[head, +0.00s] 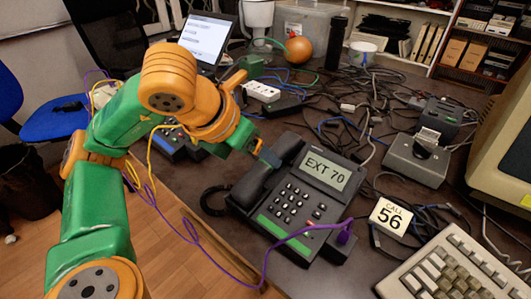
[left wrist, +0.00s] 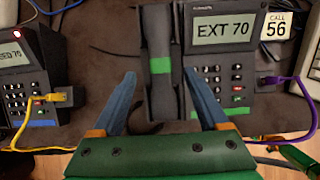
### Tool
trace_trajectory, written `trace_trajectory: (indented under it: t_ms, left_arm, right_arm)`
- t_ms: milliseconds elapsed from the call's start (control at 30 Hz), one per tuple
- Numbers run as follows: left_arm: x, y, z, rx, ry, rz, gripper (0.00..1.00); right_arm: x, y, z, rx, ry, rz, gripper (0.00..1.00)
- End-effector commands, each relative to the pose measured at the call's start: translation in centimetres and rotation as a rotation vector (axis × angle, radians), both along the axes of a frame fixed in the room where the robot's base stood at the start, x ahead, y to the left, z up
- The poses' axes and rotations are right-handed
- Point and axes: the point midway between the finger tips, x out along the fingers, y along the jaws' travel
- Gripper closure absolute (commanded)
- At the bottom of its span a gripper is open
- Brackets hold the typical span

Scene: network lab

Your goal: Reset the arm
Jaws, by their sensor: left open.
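A dark desk phone (head: 300,190) with a screen reading "EXT 70" sits near the table's front edge. It also shows in the left wrist view (left wrist: 225,60). Its handset (left wrist: 160,55), with a green band, lies along the phone's left side and appears to rest on it. My left gripper (head: 264,152) is over the handset in the head view. In the left wrist view its open blue fingers (left wrist: 160,75) stand on either side of the handset, with gaps visible, holding nothing. A card reading "CALL 56" (head: 389,217) is right of the phone.
A second phone (left wrist: 22,80) with a yellow cable is to the left, partly hidden by my arm in the head view. A purple cable (head: 290,237) runs from the phone. A keyboard (head: 450,270), a grey box (head: 417,160) and tangled cables crowd the right and back.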

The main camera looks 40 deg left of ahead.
Motion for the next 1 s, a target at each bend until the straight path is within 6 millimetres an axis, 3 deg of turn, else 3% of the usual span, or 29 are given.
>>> trace_trajectory:
  t_ms: [100, 533, 567, 800, 1000]
  left_arm:
    - [-0.7, 0.1, 1.2, -0.001, -0.001, 0.001, 0.23]
    - [-0.8, 0.1, 1.5, 0.0, 0.001, 0.001, 0.23]
    - [-0.8, 0.1, 2.2, -0.001, 0.0, 0.001, 0.23]
    - [-0.8, 0.1, 12.2, -0.001, 0.0, 0.001, 0.23]
    - [-0.8, 0.1, 17.5, -0.001, 0.0, 0.001, 0.23]
  right_arm:
    - [-0.1, 0.0, 0.5, 0.0, 0.002, 0.001, 1.0]
    - [-0.2, 0.5, 0.7, 0.007, 0.004, 0.002, 1.0]
    - [-0.2, 0.5, 1.4, 0.007, 0.004, 0.002, 1.0]
    - [-0.2, 0.5, 11.5, 0.007, 0.004, 0.002, 1.0]
    - [-0.2, 0.4, 16.7, 0.007, 0.004, 0.002, 1.0]
